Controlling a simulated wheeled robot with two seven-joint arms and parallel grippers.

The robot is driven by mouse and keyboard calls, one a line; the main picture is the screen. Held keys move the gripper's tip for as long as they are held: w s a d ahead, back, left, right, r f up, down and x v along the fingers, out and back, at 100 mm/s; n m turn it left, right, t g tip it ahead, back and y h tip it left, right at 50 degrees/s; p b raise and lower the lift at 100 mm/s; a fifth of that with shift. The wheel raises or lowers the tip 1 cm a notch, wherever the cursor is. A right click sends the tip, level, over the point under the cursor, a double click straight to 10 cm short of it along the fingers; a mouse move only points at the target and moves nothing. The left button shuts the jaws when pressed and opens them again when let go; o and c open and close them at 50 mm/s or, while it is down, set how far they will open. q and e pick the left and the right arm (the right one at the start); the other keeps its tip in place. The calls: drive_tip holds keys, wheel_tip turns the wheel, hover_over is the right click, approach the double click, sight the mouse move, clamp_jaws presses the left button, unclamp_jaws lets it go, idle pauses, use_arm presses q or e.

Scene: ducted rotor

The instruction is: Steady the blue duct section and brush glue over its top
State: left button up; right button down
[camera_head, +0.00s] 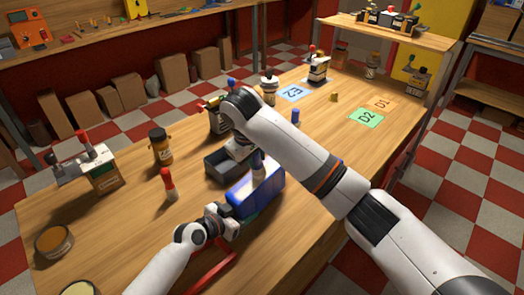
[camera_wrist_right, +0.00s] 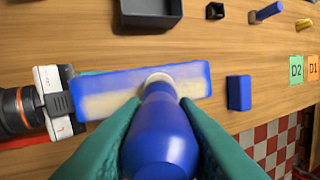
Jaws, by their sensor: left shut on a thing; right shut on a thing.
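The blue duct section (camera_head: 268,197) lies on the wooden table; in the right wrist view (camera_wrist_right: 188,72) its upper face carries a cream-coloured layer along much of its length. My left gripper (camera_head: 236,220) is shut on its near left end; a teal finger of it shows in the right wrist view (camera_wrist_right: 92,74). My right gripper (camera_wrist_right: 160,125) is shut on the blue bulb-shaped handle of the brush (camera_wrist_right: 162,140). The brush's pale head end is over the duct section's top and appears to touch it. In the head view my right forearm partly hides the right gripper.
A dark grey tray (camera_head: 215,168) stands just behind the duct section. A blue block (camera_wrist_right: 239,93) lies to its right. A red-topped bottle (camera_head: 169,188) and an amber jar (camera_head: 160,150) stand to the left. Green D2 (camera_head: 366,118) and orange D1 (camera_head: 382,103) mats lie on clear table at right.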

drive_tip(key=shift+s+a+f, duration=0.2)
drive_tip(key=shift+s+a, duration=1.1)
drive_tip(key=shift+s, duration=0.15)
wheel_tip(320, 180, up, 7)
drive_tip(key=shift+s+a+r, duration=0.2)
use_arm(q)
drive_tip(key=o, duration=1.2)
drive_tip(key=shift+c, duration=0.2)
drive_tip(key=shift+s+a, duration=0.1)
